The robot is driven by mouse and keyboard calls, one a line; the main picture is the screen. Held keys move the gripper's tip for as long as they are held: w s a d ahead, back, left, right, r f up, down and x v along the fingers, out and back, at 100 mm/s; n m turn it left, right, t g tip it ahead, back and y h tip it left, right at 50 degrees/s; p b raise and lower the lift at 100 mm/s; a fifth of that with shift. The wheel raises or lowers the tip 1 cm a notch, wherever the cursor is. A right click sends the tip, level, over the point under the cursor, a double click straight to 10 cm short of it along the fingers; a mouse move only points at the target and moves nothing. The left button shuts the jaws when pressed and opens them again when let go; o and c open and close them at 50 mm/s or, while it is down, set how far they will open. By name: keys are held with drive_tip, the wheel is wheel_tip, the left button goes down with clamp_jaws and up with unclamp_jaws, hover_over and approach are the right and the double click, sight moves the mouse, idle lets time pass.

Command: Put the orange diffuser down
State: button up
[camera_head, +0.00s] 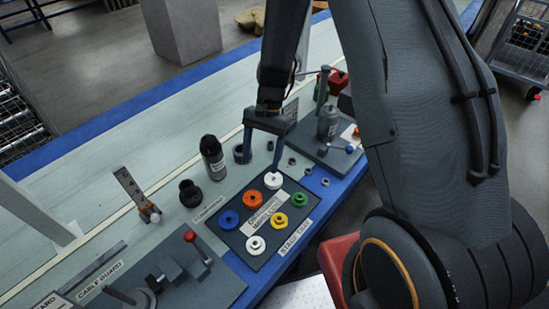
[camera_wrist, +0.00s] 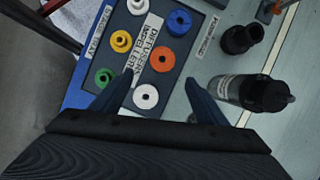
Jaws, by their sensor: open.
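The orange diffuser (camera_head: 252,199) lies flat on the dark tray (camera_head: 236,241), in the row nearer the conveyor, between a blue piece (camera_head: 230,220) and a white one (camera_head: 273,180). In the wrist view the orange diffuser (camera_wrist: 163,60) lies just beyond the fingertips, with nothing gripping it. My gripper (camera_head: 261,165) is open and empty above the tray's far end. In the wrist view the open fingers (camera_wrist: 158,82) point toward the tray, and the white piece (camera_wrist: 146,96) shows between them, nearer the left finger.
Yellow (camera_head: 281,220), green (camera_head: 299,199) and another white piece (camera_head: 256,245) also sit on the tray. A dark bottle (camera_head: 212,157) and a black fitting (camera_head: 190,193) stand beside it. A red-knobbed lever (camera_head: 191,237) rises in front.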

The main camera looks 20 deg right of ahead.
drive_tip(key=s+d+r+n+t+h, duration=0.1)
drive_tip(key=s+d+r+n+t, duration=0.1)
drive_tip(key=s+d+r+n, duration=0.2)
drive_tip(key=s+d+r+n+t+h, duration=0.1)
drive_tip(key=s+d+r+n, duration=0.3)
drive_tip(key=s+r, duration=0.5)
drive_tip(key=shift+d+r+t+h, duration=0.35)
drive_tip(key=shift+r+t, duration=0.25)
drive_tip(key=shift+r, duration=1.1)
